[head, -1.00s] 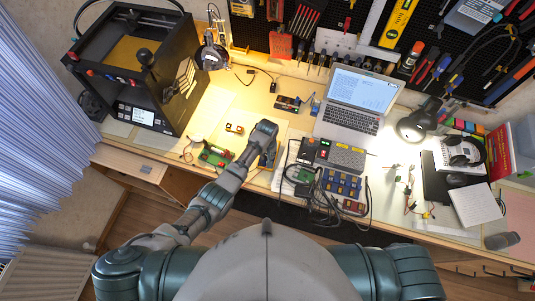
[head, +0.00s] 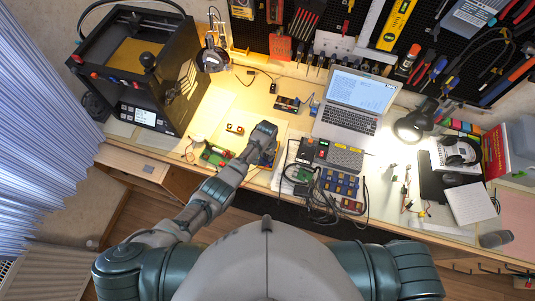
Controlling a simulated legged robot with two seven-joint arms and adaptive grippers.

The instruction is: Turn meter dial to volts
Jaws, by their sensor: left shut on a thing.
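My left arm reaches up from the bottom left to the bench, and its wrist hides most of the left gripper (head: 266,156). The left gripper is down at a small blue-edged device, which looks like the meter (head: 275,158), near the front of the bench left of the middle. The gripper is shut on it, seemingly at its dial. The dial face and its pointer are hidden, so its setting cannot be read. My right upper arm shows at the bottom right, but the right gripper is out of view.
A green circuit board (head: 214,155) lies just left of the gripper. A power supply box (head: 338,157) and parts bins with black cables (head: 340,184) are to the right. An open laptop (head: 352,105) stands behind. A black 3D printer (head: 140,75) fills the left. A lamp (head: 410,127) stands right.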

